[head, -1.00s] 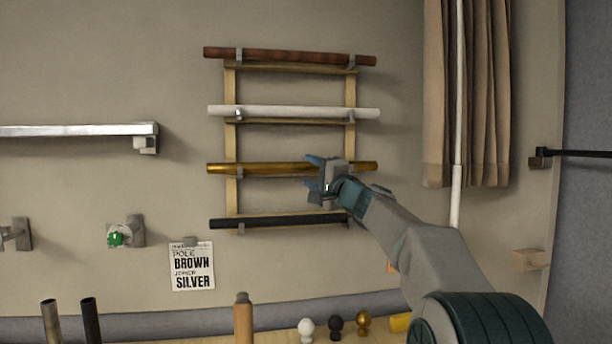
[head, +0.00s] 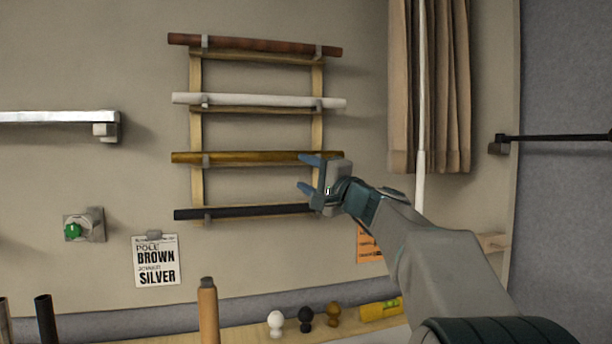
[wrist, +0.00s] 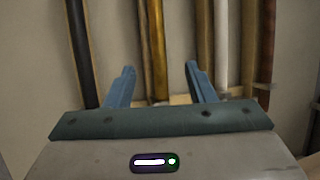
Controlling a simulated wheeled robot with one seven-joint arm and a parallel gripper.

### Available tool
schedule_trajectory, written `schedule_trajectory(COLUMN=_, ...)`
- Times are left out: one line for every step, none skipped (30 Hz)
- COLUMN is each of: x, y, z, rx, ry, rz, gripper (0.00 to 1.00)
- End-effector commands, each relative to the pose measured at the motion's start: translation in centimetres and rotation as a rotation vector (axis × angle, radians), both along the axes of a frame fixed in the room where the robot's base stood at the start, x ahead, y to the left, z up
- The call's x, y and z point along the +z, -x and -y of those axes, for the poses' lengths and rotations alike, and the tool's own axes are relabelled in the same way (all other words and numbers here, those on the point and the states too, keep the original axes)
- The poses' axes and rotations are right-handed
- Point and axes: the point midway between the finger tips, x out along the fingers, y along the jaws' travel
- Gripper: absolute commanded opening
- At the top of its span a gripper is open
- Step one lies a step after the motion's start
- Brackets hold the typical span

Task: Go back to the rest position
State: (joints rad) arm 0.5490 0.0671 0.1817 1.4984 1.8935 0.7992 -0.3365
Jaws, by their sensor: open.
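My gripper (head: 308,175) is in front of the wall rack in the head view, near the right ends of the gold and black poles. Its two blue fingers are apart with nothing between them, as the wrist view also shows (wrist: 160,80). The rack (head: 196,135) holds a brown pole (head: 255,44), a white pole (head: 250,100), a gold pole (head: 235,157) and a black pole (head: 240,212). I cannot tell the exact gap between the fingers and the poles.
A note reading brown and silver (head: 157,262) hangs below the rack. A silver rail (head: 55,117) is on the left wall, a curtain (head: 430,90) on the right, with a black rod (head: 560,138) beyond. Upright poles (head: 208,310) and round finials (head: 305,318) stand low in front.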

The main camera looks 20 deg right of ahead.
Motion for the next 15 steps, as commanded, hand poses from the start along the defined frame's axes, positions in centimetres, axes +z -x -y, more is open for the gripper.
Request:
schedule_trajectory(x=0.0, y=0.0, z=0.0, rx=0.000, ry=0.000, rz=0.000, gripper=0.50)
schedule_trajectory(x=0.0, y=0.0, z=0.0, rx=0.000, ry=0.000, rz=0.000, gripper=0.50)
schedule_trajectory(x=0.0, y=0.0, z=0.0, rx=0.000, ry=0.000, rz=0.000, gripper=0.50)
schedule_trajectory(x=0.0, y=0.0, z=0.0, rx=0.000, ry=0.000, rz=0.000, gripper=0.50)
schedule_trajectory(x=0.0, y=0.0, z=0.0, rx=0.000, ry=0.000, rz=0.000, gripper=0.50)
schedule_trajectory(x=0.0, y=0.0, z=0.0, rx=0.000, ry=0.000, rz=0.000, gripper=0.50)
schedule_trajectory(x=0.0, y=0.0, z=-0.1, rx=0.001, ry=0.002, rz=-0.001, gripper=0.50)
schedule_trajectory(x=-0.1, y=0.0, z=-0.2, rx=0.002, ry=0.006, rz=-0.005, gripper=0.50)
schedule_trajectory(x=-0.2, y=0.1, z=-0.6, rx=0.007, ry=0.017, rz=-0.015, gripper=0.50)
schedule_trajectory(x=-0.5, y=0.2, z=-1.0, rx=0.012, ry=0.030, rz=-0.025, gripper=0.50)
schedule_trajectory(x=-0.8, y=0.4, z=-1.5, rx=0.019, ry=0.048, rz=-0.040, gripper=0.50)
schedule_trajectory(x=-1.4, y=0.7, z=-2.5, rx=0.032, ry=0.078, rz=-0.066, gripper=0.50)
schedule_trajectory(x=-2.1, y=1.0, z=-3.2, rx=0.044, ry=0.106, rz=-0.092, gripper=0.50)
schedule_trajectory(x=-2.8, y=1.3, z=-4.1, rx=0.057, ry=0.139, rz=-0.119, gripper=0.50)
schedule_trajectory(x=-4.0, y=2.0, z=-5.4, rx=0.077, ry=0.188, rz=-0.162, gripper=0.50)
